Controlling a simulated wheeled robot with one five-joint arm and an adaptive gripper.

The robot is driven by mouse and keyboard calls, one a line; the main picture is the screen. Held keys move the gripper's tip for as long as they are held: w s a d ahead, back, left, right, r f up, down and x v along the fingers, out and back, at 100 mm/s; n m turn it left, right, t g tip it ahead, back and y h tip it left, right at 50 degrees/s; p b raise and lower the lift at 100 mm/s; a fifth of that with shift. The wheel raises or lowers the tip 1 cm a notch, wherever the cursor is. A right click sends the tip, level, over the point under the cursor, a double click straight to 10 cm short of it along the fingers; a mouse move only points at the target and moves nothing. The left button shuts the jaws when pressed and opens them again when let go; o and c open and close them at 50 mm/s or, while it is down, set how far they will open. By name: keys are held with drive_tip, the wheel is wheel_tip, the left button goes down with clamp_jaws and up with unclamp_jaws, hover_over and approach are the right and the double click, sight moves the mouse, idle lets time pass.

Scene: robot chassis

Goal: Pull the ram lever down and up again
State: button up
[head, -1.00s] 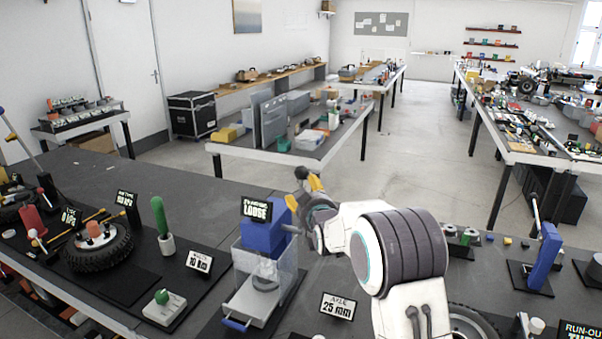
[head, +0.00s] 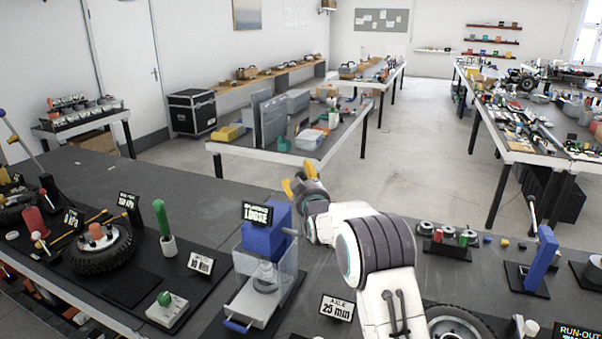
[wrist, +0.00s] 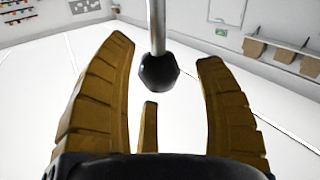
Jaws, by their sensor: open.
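The blue press (head: 262,240) stands on the bench left of my arm, with a dark sign reading "LOOSE" on its top and a clear guard below. In the wrist view, a metal rod with a black ball knob (wrist: 158,72), which looks like the ram lever, hangs between the yellow fingers of my gripper (wrist: 166,52). The fingers are open, one on each side of the knob, with gaps on both sides. In the head view my gripper (head: 298,182) is above and right of the press; the lever there is mostly hidden by my gripper and arm.
A wheel with a tyre (head: 101,248) and a green-handled tool (head: 163,222) stand left of the press. A sign reading "25 mm" (head: 337,308) is in front of my arm. A blue upright fixture (head: 543,258) stands at the right. The space above the bench is free.

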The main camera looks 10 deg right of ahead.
drive_tip(key=shift+w, duration=0.75)
drive_tip(key=shift+o, duration=0.2)
drive_tip(key=c, duration=1.3)
drive_tip(key=shift+b, duration=0.45)
